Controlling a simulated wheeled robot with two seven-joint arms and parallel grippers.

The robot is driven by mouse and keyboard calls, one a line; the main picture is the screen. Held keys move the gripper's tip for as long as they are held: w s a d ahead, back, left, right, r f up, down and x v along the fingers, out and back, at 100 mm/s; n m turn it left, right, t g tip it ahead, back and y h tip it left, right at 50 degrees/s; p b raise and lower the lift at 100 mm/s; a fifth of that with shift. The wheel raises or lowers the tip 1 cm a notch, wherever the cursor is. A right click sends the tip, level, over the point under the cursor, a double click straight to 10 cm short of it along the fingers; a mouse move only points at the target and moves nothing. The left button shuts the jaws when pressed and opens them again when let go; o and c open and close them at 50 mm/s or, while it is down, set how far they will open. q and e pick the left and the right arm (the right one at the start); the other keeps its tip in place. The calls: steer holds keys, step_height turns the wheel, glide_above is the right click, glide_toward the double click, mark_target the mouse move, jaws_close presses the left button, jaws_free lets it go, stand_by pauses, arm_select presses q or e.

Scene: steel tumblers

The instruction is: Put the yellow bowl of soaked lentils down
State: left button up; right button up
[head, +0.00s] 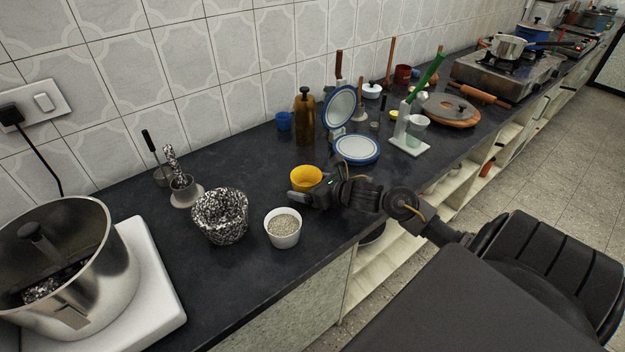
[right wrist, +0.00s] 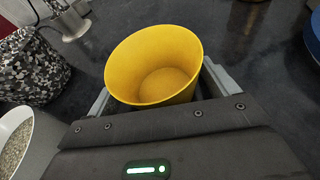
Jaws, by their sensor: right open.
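The yellow bowl (head: 307,178) stands upright on the dark counter in the head view. In the right wrist view the yellow bowl (right wrist: 150,60) sits between the two grey fingers, with its open top towards the camera. Its inner floor looks yellow-tan, and I cannot make out lentils clearly. My right gripper (head: 303,192) is open around the bowl, low over the counter. Its fingers (right wrist: 157,88) lie on either side of the bowl, and part of the bowl's lower side is hidden by the gripper body. My left gripper is out of view.
A white bowl of pale grains (head: 283,239) and a speckled black-and-white pot (head: 220,226) stand to the left. A brown bottle (head: 304,122), blue cup (head: 284,122) and blue-rimmed plate (head: 356,159) stand behind. A steel pot (head: 110,265) is at far left. The counter's front edge is close.

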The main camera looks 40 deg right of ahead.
steer(key=shift+r, duration=0.3)
steer(key=v, duration=1.1)
steer(key=shift+s+f+b, duration=0.1)
steer(key=shift+f+b, duration=0.05)
steer(key=shift+b, duration=0.25)
steer(key=shift+s+d, duration=0.1)
steer(key=shift+s, duration=0.25)
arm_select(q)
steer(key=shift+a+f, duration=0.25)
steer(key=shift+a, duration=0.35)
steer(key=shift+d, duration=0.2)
